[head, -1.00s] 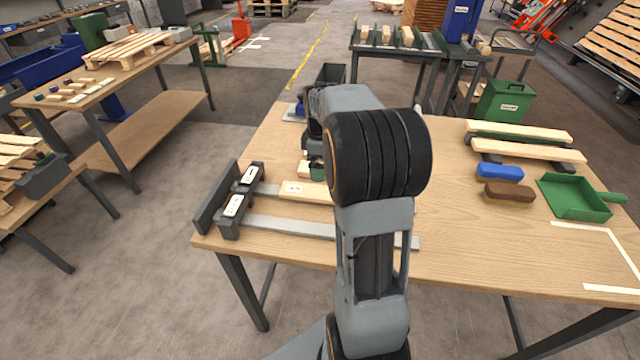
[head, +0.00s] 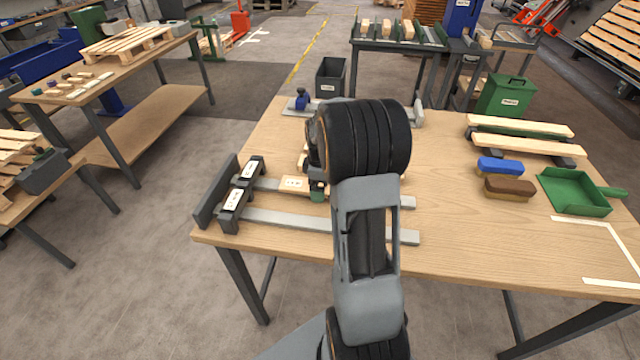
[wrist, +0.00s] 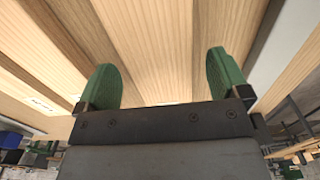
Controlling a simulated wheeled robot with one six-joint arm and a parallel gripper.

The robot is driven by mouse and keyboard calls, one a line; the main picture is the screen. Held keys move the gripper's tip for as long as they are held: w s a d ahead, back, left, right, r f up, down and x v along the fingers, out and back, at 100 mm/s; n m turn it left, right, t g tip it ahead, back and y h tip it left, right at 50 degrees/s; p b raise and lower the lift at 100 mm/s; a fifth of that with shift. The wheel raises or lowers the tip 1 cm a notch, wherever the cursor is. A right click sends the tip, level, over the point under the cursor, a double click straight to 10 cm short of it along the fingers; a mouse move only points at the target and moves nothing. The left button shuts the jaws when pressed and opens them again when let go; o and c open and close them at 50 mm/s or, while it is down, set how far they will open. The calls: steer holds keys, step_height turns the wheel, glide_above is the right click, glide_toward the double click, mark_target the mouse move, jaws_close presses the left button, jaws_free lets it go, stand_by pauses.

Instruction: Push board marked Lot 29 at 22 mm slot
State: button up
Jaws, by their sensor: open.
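A pale board (head: 292,183) with a small white label lies on the bench at the left, its visible end towards two dark slot blocks. The far block (head: 253,170) and the near block (head: 232,206) each carry a white label; the markings on board and blocks are too small to read. My gripper's green fingertip (head: 317,190) shows beside the board's right part, and my arm hides the rest of the board. In the wrist view my gripper (wrist: 163,82) has its two green fingers wide apart, with pale wood planks behind them. Contact with the board cannot be told.
Grey metal rails (head: 290,222) run right from the blocks. A blue brush (head: 500,167), a brown brush (head: 510,188), a green dustpan (head: 575,192) and two pale boards (head: 520,126) lie at the right. The bench (head: 450,225) is clear between.

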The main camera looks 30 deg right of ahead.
mark_target(291, 184)
steer(key=c, duration=1.1)
steer(key=shift+f, duration=0.1)
steer(key=shift+a, duration=0.15)
stand_by(0.3)
steer(key=shift+w+a+p, duration=0.8)
steer(key=shift+w+a, duration=3.4)
steer(key=shift+a, duration=0.2)
